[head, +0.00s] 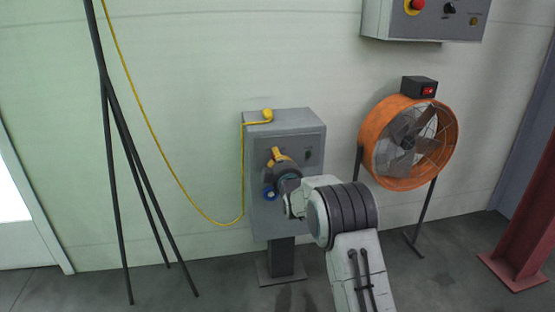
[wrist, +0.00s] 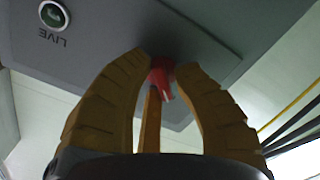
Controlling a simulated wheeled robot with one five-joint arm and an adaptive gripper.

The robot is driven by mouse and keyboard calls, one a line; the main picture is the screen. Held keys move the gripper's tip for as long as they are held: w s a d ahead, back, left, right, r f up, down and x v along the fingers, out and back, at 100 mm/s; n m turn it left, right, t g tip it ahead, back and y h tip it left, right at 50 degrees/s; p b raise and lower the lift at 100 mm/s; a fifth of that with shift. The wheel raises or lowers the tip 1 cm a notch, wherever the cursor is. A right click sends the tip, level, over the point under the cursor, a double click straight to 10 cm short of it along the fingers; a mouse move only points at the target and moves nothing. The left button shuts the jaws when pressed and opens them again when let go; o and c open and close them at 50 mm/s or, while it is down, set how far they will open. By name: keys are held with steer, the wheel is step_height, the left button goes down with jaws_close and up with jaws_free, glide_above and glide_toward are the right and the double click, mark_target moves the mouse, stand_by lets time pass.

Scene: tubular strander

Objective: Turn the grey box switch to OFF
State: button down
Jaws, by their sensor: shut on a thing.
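The grey box (head: 311,180) stands on a dark post against the wall. My gripper (head: 277,155) is at the box's front in the head view, and my arm covers part of that face. In the wrist view my gripper's yellow fingers (wrist: 165,62) are closed around a red switch handle (wrist: 161,78) on the grey panel (wrist: 110,28). The handle's tip shows between them; its exact angle and any position marks are hidden. A round green indicator (wrist: 54,14) sits beside an upside-down LIVE label.
A yellow cable (head: 150,138) hangs left of the box, running to a plug (head: 267,115) on top. A dark tripod stand (head: 124,150) is at left. An orange fan (head: 378,145) stands at right, below a grey control box (head: 376,18). A red post (head: 525,225) is far right.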

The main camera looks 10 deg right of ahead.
steer(key=shift+d+r, duration=0.25)
steer(key=shift+r, duration=0.2)
steer(key=c, duration=1.2)
jaws_free()
steer(key=shift+c, duration=0.2)
steer(key=shift+o, duration=0.5)
steer(key=shift+f, duration=0.2)
steer(key=shift+a+f, duration=0.1)
steer(key=s, duration=1.2)
